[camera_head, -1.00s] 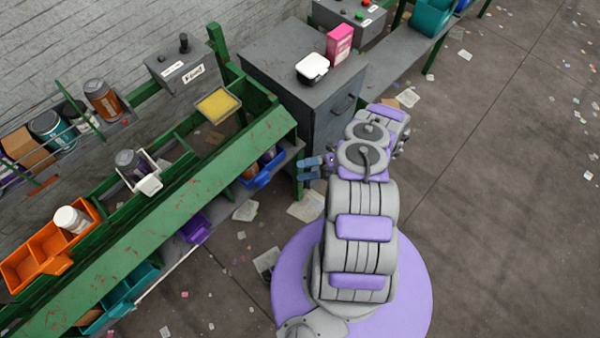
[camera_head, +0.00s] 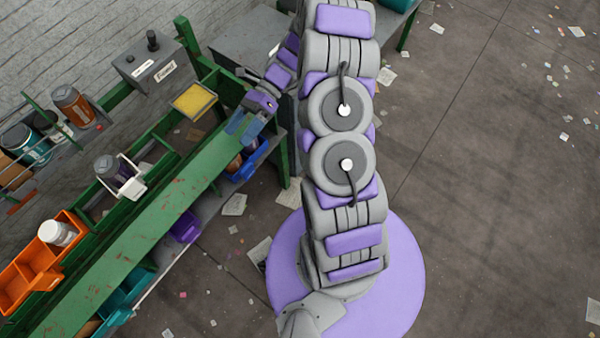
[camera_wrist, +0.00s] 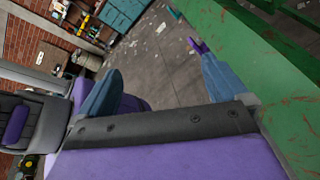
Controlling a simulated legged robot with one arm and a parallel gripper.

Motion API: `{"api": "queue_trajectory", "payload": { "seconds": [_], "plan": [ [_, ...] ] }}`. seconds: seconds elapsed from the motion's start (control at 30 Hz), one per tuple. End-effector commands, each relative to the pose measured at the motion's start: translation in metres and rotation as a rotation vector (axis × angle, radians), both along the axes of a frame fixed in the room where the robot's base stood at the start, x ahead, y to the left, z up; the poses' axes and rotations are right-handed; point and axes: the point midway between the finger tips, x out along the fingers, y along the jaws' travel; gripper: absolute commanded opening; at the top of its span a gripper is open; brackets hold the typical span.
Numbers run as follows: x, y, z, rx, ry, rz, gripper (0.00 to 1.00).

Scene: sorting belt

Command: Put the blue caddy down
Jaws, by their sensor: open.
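The blue caddy (camera_head: 248,168) sits on the low shelf under the green sloping board, near its far end, in the head view. Brownish items show inside it, partly hidden by the board. My gripper (camera_head: 239,128) is above the board's far end, higher than the caddy, with its blue fingers pointing down-left. The wrist view shows the gripper (camera_wrist: 160,85) open, its two fingers wide apart with nothing between them. I cannot make out the blue caddy in the wrist view.
The green board (camera_head: 150,225) runs close along the right finger in the wrist view. A purple bin (camera_head: 185,227) and a teal bin (camera_head: 125,298) stand lower left. A yellow sponge tray (camera_head: 194,101), white caddy (camera_head: 132,186) and orange caddy (camera_head: 40,268) are nearby. Littered floor is open at right.

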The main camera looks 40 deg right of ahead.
Motion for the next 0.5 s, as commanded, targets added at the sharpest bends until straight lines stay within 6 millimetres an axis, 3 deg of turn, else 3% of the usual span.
{"api": "queue_trajectory", "payload": {
  "seconds": [0.03, 0.2, 0.5],
  "plan": [
    [-0.007, 0.007, 0.015, -0.015, -0.054, 0.051, 1.0],
    [-0.03, 0.024, 0.051, -0.061, -0.234, 0.215, 1.0],
    [-0.084, 0.042, 0.102, -0.132, -0.531, 0.523, 1.0]
  ]
}}
